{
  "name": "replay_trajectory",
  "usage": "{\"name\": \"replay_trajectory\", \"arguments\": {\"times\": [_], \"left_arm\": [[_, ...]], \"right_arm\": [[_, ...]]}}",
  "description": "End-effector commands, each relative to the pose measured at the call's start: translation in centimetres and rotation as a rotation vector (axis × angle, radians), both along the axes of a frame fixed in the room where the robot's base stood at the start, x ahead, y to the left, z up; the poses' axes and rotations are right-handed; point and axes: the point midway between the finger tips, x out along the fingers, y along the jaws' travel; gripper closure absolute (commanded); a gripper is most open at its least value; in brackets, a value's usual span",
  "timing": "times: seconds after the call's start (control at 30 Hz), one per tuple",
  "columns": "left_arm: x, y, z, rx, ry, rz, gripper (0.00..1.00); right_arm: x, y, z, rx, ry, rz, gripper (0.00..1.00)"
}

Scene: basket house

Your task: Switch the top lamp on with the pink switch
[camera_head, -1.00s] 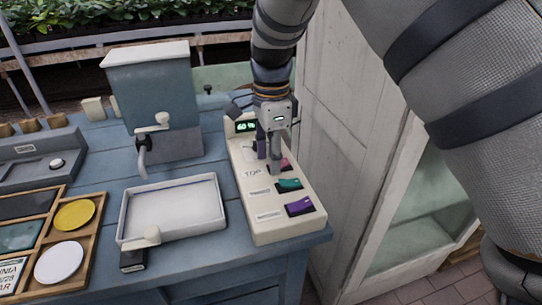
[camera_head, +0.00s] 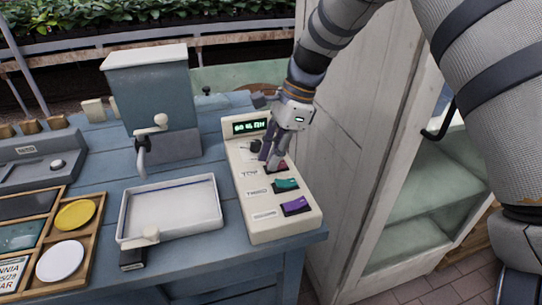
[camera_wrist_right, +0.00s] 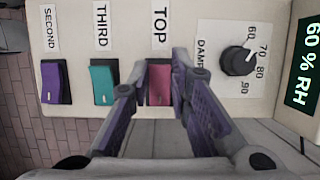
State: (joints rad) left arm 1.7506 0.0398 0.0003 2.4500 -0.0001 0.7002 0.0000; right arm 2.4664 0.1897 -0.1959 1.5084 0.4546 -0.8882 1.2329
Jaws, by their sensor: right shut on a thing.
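The pink switch (camera_wrist_right: 159,86) is on the cream control panel (camera_head: 287,225), beside the label TOP; it also shows in the head view (camera_head: 283,167), partly covered by my fingers. My right gripper (camera_wrist_right: 157,80) is shut on the pink switch, one finger on either side of it. In the head view my right gripper (camera_head: 271,162) reaches down to the panel from above. My left gripper is not in view. No lamp is in view.
A teal switch (camera_head: 285,186) labelled THIRD and a purple switch (camera_head: 297,206) labelled SECOND lie beside it. A black knob (camera_wrist_right: 238,60) and a green display (camera_head: 250,127) are also there. A white tray (camera_head: 128,215) stands left; a white cabinet (camera_head: 345,150) stands right.

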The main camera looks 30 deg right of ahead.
Motion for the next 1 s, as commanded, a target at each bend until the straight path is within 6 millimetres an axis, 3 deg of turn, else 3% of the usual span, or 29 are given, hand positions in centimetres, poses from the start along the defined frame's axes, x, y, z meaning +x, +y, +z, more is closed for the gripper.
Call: {"name": "replay_trajectory", "arguments": {"times": [0.13,0.43,0.47,0.53,0.87,1.0], "left_arm": [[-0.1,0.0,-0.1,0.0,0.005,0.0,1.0],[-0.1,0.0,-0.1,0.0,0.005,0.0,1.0],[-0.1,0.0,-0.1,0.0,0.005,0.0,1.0],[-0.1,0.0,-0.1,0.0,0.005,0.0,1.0],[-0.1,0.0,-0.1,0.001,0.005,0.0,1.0],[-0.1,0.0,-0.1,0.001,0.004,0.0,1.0]], "right_arm": [[0.0,-0.4,-0.1,0.082,-0.022,-0.003,1.0],[0.0,-0.4,-0.1,0.094,-0.024,-0.001,1.0],[0.0,-0.4,-0.1,0.094,-0.024,-0.001,0.8],[0.0,-0.4,-0.1,0.093,-0.024,-0.001,0.64],[0.0,-0.5,0.2,0.092,-0.025,-0.001,0.62],[-0.1,-1.5,2.6,0.091,-0.03,-0.001,0.62]]}}
